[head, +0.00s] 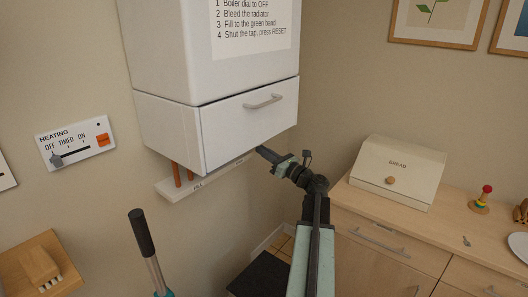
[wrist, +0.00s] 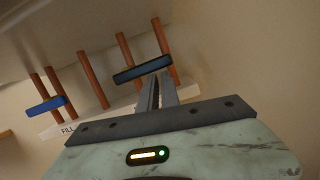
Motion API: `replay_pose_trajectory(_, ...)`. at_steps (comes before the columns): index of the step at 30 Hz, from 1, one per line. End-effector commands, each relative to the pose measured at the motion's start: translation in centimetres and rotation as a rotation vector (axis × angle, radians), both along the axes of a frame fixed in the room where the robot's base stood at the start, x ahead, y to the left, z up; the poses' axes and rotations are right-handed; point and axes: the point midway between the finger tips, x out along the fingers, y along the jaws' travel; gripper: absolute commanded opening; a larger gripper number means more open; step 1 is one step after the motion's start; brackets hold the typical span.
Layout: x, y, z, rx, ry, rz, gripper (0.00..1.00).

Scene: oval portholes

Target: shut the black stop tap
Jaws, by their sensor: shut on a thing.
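The black stop tap shows in the wrist view as a dark bar-shaped handle (wrist: 142,68) lying crosswise to the copper pipes under the boiler. My gripper (wrist: 157,84) is shut on the right part of this handle. In the head view my gripper (head: 264,153) reaches under the boiler's lower right edge, and the black tap is hidden there. A blue tap handle (wrist: 46,106) sits on the pipes further left in the wrist view, beside the FILL label (wrist: 67,129), apart from my gripper.
The white boiler (head: 222,120) hangs close above my gripper. Several copper pipes (wrist: 92,80) run down to a pale rail (head: 203,184). A bread bin (head: 398,172) stands on the cabinet at right. A heating panel (head: 75,143) is on the left wall.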

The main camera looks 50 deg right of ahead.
Motion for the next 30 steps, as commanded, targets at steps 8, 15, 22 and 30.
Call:
replay_pose_trajectory(8, 0.2, -0.1, -0.2, 0.014, -0.016, 0.0, 0.0)
replay_pose_trajectory(15, 0.4, 0.0, -5.7, 0.005, -0.001, 0.004, 0.0)
replay_pose_trajectory(22, -6.2, -0.6, -6.1, 0.003, 0.0, -0.001, 0.0)
replay_pose_trajectory(30, -9.2, -0.9, -6.7, 0.003, 0.0, 0.003, 0.0)
